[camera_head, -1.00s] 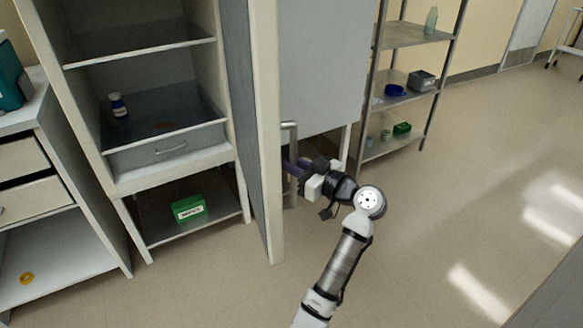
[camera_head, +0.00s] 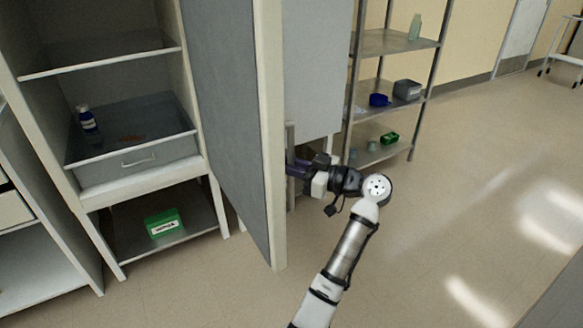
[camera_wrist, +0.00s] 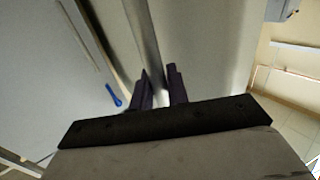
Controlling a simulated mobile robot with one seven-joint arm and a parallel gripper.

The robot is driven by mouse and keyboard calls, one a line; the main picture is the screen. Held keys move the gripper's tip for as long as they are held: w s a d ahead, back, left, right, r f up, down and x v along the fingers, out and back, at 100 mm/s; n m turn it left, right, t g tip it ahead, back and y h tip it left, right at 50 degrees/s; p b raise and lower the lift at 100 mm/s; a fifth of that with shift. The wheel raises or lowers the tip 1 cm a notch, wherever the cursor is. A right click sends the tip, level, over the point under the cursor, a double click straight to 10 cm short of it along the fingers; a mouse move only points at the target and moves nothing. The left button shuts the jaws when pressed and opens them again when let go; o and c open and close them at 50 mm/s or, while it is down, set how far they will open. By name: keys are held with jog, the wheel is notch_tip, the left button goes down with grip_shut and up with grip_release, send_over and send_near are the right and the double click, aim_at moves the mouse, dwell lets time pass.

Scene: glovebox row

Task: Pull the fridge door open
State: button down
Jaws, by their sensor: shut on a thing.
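The fridge door (camera_head: 222,110) stands wide open, swung out from the fridge cabinet, its grey inner face turned to the left. The open fridge shows a shelf (camera_head: 100,62) and a drawer (camera_head: 140,162) with a handle. My gripper (camera_head: 292,168) is at the outer side of the door, shut on the vertical bar handle (camera_head: 290,140). In the wrist view my dark fingers (camera_wrist: 160,88) are on either side of the metal handle bar (camera_wrist: 143,45). The exact contact is partly hidden.
A blue-capped bottle (camera_head: 87,118) stands inside the fridge. A green box (camera_head: 163,223) lies on the shelf below. A metal rack (camera_head: 395,45) with a blue bowl (camera_head: 379,100) and a grey box (camera_head: 407,90) stands behind. The floor (camera_head: 450,200) to the right is clear.

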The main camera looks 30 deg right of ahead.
jog(key=shift+d, duration=0.25)
dwell(0.3)
jog(key=c, duration=1.4)
grip_release()
jog(key=shift+c, duration=0.2)
jog(key=b+v, duration=0.1)
jog(key=v, duration=1.2)
jog(key=shift+s+d, duration=0.25)
jog(key=shift+d, duration=0.1)
jog(key=shift+f, duration=0.1)
